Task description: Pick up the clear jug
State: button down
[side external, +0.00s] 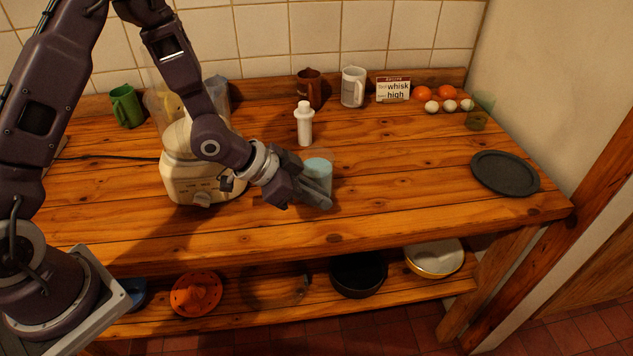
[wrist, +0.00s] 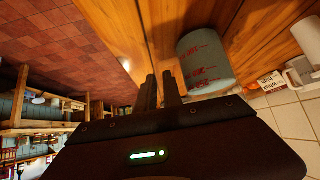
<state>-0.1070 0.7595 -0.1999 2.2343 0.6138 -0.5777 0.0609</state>
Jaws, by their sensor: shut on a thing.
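The clear jug (side external: 318,172), bluish and see-through, stands upright on the wooden counter near its front edge. In the wrist view the jug (wrist: 205,58) shows red printed markings and lies just right of the fingers. My gripper (side external: 325,198) is low at the jug's front side, partly covering it. In the wrist view the gripper's fingers (wrist: 159,90) are close together, shut on a narrow part of the jug. That part is hidden, so I cannot tell whether it is the handle. I cannot see a clear gap between jug and counter.
A cream blender (side external: 190,172) stands left of my gripper, close to my arm. A white bottle (side external: 304,127) stands behind the jug. Mugs, a sign (side external: 393,90), eggs and oranges line the back. A dark round plate (side external: 505,172) lies right. The counter between jug and plate is clear.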

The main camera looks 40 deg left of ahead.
notch_tip(320, 180, up, 10)
jog(key=shift+r, duration=0.1)
dwell(0.5)
dwell(0.4)
jog(key=w+a+r+n+t+y, duration=0.1)
jog(key=w+a+r+n+y, duration=0.25)
jog(key=a+r, duration=0.3)
jog(key=w+a+r+n+t+y, duration=0.1)
jog(key=w+a+r+n+y, duration=0.2)
jog(key=a+r+n, duration=0.3)
jog(key=s+a+r+n+g+y, duration=0.1)
jog(key=s+a+r+n+y, duration=0.1)
jog(key=r, duration=0.4)
jog(key=s+a+r+n+y, duration=0.2)
jog(key=s+a+r+n, duration=0.3)
jog(key=s+r+n, duration=0.1)
jog(key=shift+a+r+g, duration=0.3)
jog(key=shift+r+g, duration=0.1)
jog(key=shift+r, duration=0.25)
